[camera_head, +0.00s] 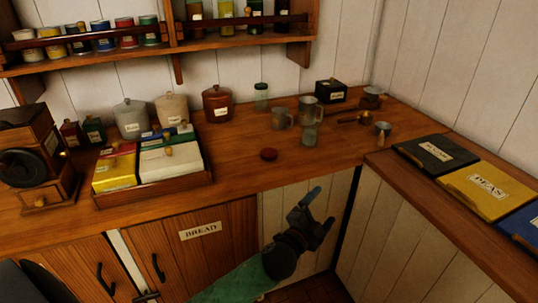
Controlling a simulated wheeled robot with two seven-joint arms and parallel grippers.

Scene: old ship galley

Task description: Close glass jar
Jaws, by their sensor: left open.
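A small greenish glass jar (310,134) stands upright near the counter's front edge, right of centre. No lid shows on it. A small dark red round piece (269,155), which looks like a lid, lies on the counter to the left of the jar. A second glass jar (261,97) with a dark top stands farther back. My left gripper (322,208) is open and empty, with its fingers pointing up and right. In the picture it is below the counter edge and the jar, apart from both. My right gripper is not in view.
Metal mugs (282,117) (311,104) stand close behind the jar. A wooden tray (155,194) with boxes is at left, beside a coffee grinder (36,160). Flat tins (489,189) lie on the right counter. The counter around the red piece is clear.

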